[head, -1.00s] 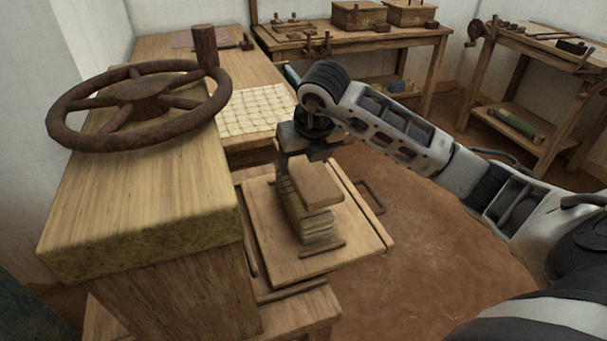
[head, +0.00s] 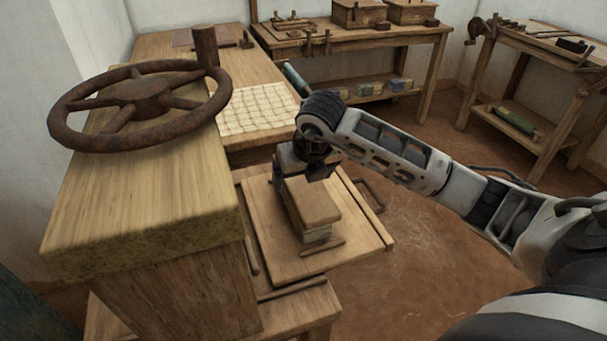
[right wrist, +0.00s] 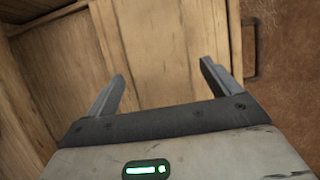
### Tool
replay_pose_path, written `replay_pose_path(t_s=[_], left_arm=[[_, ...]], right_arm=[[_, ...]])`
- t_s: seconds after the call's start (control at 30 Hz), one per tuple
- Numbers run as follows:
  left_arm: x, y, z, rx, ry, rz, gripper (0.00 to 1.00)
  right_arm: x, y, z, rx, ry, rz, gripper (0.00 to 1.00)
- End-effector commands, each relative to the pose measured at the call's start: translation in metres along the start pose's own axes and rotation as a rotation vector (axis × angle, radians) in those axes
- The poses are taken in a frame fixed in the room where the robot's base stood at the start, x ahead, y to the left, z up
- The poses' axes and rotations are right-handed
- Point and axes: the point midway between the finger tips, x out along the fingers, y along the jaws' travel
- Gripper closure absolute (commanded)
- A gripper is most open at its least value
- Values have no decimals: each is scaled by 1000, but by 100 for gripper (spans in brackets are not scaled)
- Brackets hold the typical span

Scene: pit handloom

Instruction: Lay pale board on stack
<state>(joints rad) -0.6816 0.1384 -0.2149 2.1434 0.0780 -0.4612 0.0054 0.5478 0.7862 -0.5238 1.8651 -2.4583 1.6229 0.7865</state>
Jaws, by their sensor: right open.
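The pale board (head: 314,203) lies flat on top of the stack (head: 318,236), with its edges roughly in line with it. The stack stands on a wooden platform (head: 275,250). My right gripper (head: 306,180) is at the far end of the board, and its fingers are mostly hidden in the head view. In the right wrist view the right gripper (right wrist: 160,85) is open, its two fingers apart with the pale board (right wrist: 155,45) between and beyond them. My left gripper is not in view.
A heavy timber beam (head: 140,215) with a rusty handwheel (head: 140,95) stands close on the left. A checked cloth (head: 255,110) lies behind on the bench. A back table (head: 360,38) holds boxes. A side table (head: 545,45) stands at right. The floor at right is clear.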

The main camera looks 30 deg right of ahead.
Motion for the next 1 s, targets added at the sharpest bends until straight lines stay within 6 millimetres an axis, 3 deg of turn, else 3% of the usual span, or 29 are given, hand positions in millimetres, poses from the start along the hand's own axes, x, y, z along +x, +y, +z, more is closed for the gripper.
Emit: replay_pose_path(t_s=[0.17,0.6,0.8,1.0], left_arm=[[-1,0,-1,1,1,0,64],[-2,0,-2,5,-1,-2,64],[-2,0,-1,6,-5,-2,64],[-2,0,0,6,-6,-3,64]], right_arm=[[-20,0,2,-1,-5,2,11],[-105,0,2,0,-4,2,11],[-119,0,0,1,-1,0,11],[-120,0,0,1,0,-1,11]])
